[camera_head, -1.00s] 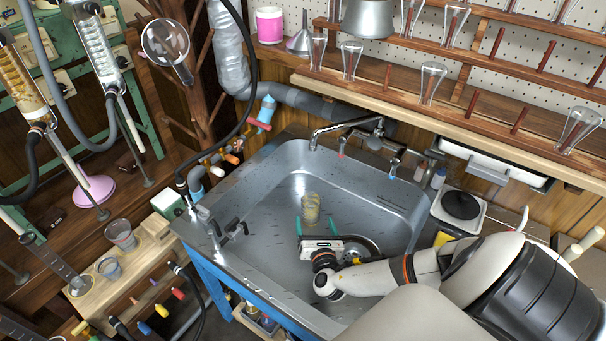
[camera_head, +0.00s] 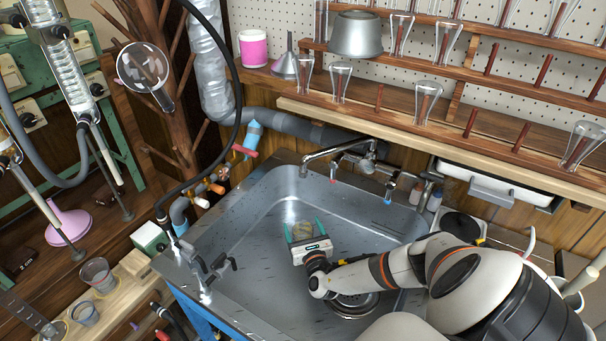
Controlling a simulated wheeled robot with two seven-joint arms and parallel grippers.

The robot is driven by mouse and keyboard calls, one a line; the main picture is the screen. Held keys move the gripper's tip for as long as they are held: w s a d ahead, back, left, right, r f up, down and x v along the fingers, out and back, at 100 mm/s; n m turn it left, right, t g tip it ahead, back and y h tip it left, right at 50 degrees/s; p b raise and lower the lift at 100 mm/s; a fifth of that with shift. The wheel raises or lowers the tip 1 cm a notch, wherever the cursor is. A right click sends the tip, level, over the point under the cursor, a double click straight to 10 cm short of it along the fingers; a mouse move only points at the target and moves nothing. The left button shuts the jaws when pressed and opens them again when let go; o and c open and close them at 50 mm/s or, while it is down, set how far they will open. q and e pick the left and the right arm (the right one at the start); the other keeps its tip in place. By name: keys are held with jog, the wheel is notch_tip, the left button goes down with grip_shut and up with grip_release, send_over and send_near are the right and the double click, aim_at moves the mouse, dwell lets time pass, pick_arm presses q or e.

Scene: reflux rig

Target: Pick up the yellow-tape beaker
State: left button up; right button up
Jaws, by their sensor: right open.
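A clear beaker with a yellowish tint (camera_head: 301,236) stands in the steel sink (camera_head: 262,262), near the sink's middle. My right gripper (camera_head: 302,229) reaches it from the front, with one teal finger on each side of it. The fingers are open, and I cannot tell whether either one touches the glass. The gripper body hides the lower front of the beaker. Its tape is too small to make out clearly. My left gripper is not in view.
A faucet (camera_head: 335,150) reaches over the sink's back edge, and side taps (camera_head: 208,265) stand at its left rim. Two other beakers, a larger one (camera_head: 97,275) and a smaller one (camera_head: 84,313), stand on the wooden board at left. A flask shelf (camera_head: 400,118) runs behind.

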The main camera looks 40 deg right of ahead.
jog(key=shift+x, duration=1)
jog(key=c, duration=1.6)
